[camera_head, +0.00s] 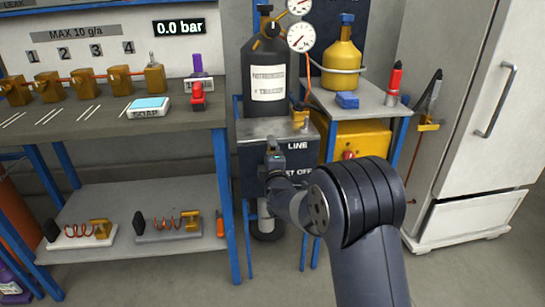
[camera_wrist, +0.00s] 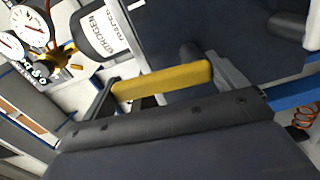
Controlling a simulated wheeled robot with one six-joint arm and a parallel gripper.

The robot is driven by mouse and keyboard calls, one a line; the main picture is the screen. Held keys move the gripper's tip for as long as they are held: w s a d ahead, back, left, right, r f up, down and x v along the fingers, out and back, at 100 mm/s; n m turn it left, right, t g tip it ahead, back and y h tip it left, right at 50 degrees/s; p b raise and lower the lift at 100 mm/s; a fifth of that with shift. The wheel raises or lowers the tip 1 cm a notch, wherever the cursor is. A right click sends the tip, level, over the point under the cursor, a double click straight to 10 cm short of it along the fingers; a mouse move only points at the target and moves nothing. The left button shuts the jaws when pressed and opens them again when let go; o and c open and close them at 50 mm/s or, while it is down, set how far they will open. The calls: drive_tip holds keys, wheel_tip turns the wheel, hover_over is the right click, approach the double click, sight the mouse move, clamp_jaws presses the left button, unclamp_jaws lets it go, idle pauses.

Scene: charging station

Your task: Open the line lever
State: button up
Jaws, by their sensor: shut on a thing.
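The line lever is a yellow bar (camera_wrist: 165,82) in the wrist view, lying across between the two fingers of my gripper (camera_wrist: 168,86). My gripper is shut on it, with a finger against each end of the visible bar. In the head view my gripper (camera_head: 273,147) is in front of the dark panel (camera_head: 250,165) marked "LINE", beneath the nitrogen cylinder. The gripper hides the lever there, so I cannot tell its angle on the panel.
The black nitrogen cylinder (camera_head: 268,85) stands above the panel, with gauges (camera_head: 301,37) beside it. A yellow cylinder (camera_head: 342,58) stands on the right shelf. The workbench (camera_head: 190,122) is left, with a blue leg near my gripper. A white cabinet (camera_head: 478,110) is right.

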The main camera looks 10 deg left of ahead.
drive_tip(key=shift+a+n, duration=0.2)
drive_tip(key=shift+n, duration=0.3)
drive_tip(key=o, duration=1.1)
drive_tip(key=shift+c, duration=0.2)
drive_tip(key=p+v, duration=0.1)
drive_tip(key=v, duration=0.9)
drive_tip(key=shift+s+p, duration=0.4)
drive_tip(key=shift+w, duration=0.1)
drive_tip(key=b+x, duration=0.1)
drive_tip(key=x, duration=0.9)
drive_tip(key=shift+w+b, duration=0.3)
drive_tip(key=shift+s, duration=0.1)
